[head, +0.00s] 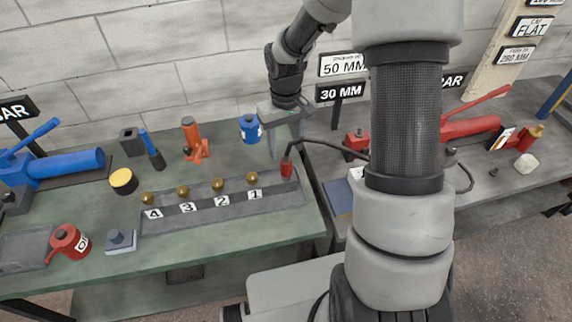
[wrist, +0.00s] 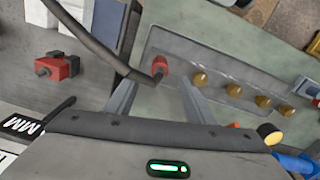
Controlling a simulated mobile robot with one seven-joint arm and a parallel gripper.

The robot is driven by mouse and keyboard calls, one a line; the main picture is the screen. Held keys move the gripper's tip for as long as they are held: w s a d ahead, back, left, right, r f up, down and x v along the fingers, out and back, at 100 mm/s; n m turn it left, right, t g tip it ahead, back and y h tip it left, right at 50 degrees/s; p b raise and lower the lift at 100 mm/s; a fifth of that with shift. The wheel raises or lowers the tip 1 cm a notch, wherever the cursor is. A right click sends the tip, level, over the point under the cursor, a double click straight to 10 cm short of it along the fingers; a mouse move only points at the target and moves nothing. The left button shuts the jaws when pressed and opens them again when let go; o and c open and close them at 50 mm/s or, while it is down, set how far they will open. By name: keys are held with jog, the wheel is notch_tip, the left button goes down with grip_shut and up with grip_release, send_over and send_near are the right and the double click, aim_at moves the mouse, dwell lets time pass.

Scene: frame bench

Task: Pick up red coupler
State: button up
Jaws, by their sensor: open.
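The red coupler (head: 287,169) sits on the end of a black hose (head: 325,145), at the right end of a grey strip on the green bench. It also shows in the wrist view (wrist: 160,66), with the hose running off to the upper left. My gripper (wrist: 158,88) is open and empty. Its two fingers spread to either side below the coupler in the wrist view, and the coupler appears beyond the fingertips, apart from them. In the head view my gripper (head: 286,148) is just behind and above the coupler; its fingertips are hard to make out.
Several brass fittings (head: 218,184) line the strip, with labels 1 to 4 (head: 222,201). A blue can (head: 250,128) stands behind, left of my gripper. An orange tool (head: 192,138) and yellow-topped can (head: 124,181) stand farther left.

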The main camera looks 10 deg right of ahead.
aim_at(286, 155)
jog(key=shift+s+f, duration=0.1)
jog(key=shift+f, duration=3.1)
grip_shut()
